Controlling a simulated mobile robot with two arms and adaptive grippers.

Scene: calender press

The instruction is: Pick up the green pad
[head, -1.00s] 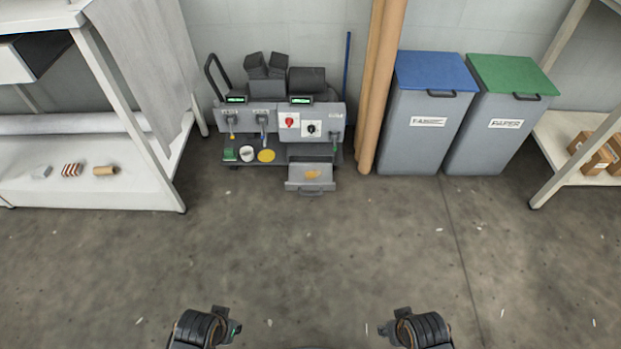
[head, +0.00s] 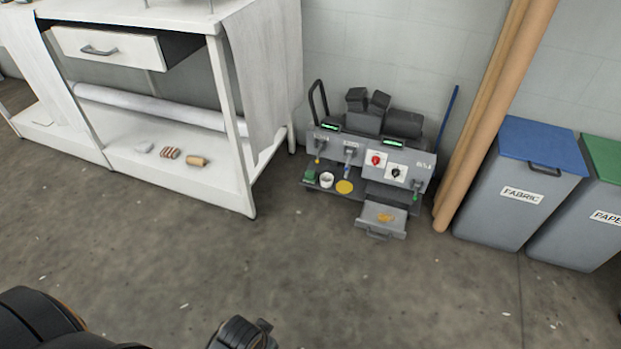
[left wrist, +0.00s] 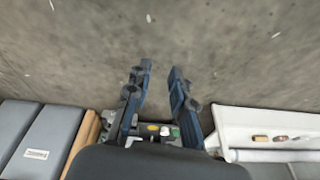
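The green pad (head: 310,175) is a small green block on the left of the grey press cart's lower shelf (head: 327,196), beside a white round item (head: 326,180) and a yellow disc (head: 344,187). It shows as a small green patch in the left wrist view (left wrist: 176,131), where the cart appears upside down at the bottom. My left gripper (left wrist: 161,67) is open and empty, its two fingers apart over floor, well away from the pad. In the head view only part of the left arm shows at the bottom. My right gripper is out of view.
A white shelved bench (head: 233,120) with a drawer stands left of the cart. Brown rolls (head: 490,115) and the blue-lidded FABRIC bin (head: 512,197) stand to the right. A small tray (head: 369,221) juts from the cart's front. The floor in front is clear apart from scraps.

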